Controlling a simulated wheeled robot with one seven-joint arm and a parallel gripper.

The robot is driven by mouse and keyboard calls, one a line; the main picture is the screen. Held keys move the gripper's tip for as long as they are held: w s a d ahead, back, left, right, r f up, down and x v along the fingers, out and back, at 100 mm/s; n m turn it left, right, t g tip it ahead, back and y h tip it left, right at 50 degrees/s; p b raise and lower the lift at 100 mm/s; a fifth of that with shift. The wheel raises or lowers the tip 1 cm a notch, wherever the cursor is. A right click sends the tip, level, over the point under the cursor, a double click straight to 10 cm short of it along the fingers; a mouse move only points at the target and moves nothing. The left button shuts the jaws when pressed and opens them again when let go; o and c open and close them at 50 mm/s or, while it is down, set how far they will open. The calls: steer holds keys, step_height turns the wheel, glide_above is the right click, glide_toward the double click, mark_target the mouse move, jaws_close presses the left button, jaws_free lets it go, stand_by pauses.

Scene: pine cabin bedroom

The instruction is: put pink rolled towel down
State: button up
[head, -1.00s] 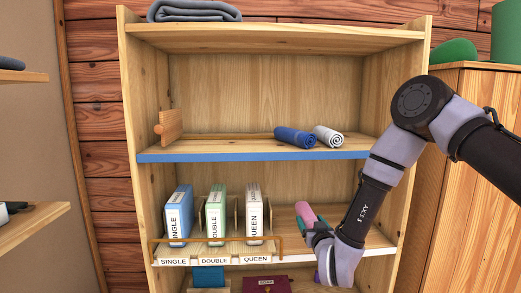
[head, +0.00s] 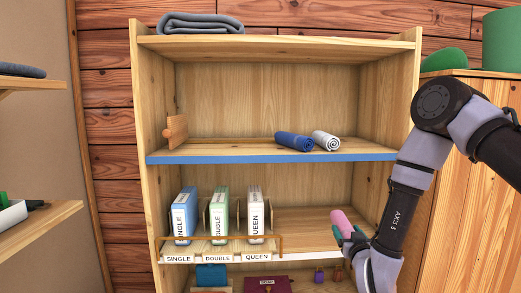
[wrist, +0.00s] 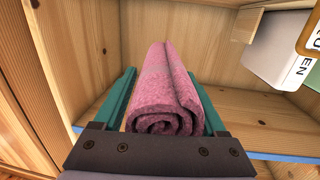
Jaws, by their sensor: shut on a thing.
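The pink rolled towel (head: 346,222) is held in my gripper (head: 353,238), at the right part of the shelf that carries the labelled packs. In the wrist view the towel (wrist: 163,95) lies lengthwise between the two teal fingers of my gripper (wrist: 165,98), its spiral end toward the camera. The gripper is shut on it. Whether the towel touches a shelf board is hard to tell. A blue rolled towel (head: 294,140) and a white rolled towel (head: 326,140) lie on the blue-edged shelf (head: 270,157) above.
Upright packs marked single (head: 184,215), double (head: 219,214) and queen (head: 255,213) stand behind a low rail on the left. The shelf board (head: 305,217) right of them has bare room. The bookcase's right side panel (head: 396,105) is close to my arm.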

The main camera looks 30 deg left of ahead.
steer(key=w+d+m+h, duration=0.1)
steer(key=w+d+h, duration=0.1)
steer(key=d, duration=1.1)
steer(key=w+d+f+m+t+h, duration=0.1)
steer(key=w+d, duration=0.4)
steer(key=d, duration=0.9)
steer(key=w+d+m+h, duration=0.3)
steer(key=w+d+h, duration=0.1)
steer(key=d, duration=0.9)
steer(key=shift+w+d+f, duration=0.15)
steer(key=shift+w+f, duration=0.05)
steer(key=shift+f, duration=0.05)
steer(key=shift+w+r+t, duration=0.15)
steer(key=shift+r+t, duration=0.15)
steer(key=shift+r, duration=0.1)
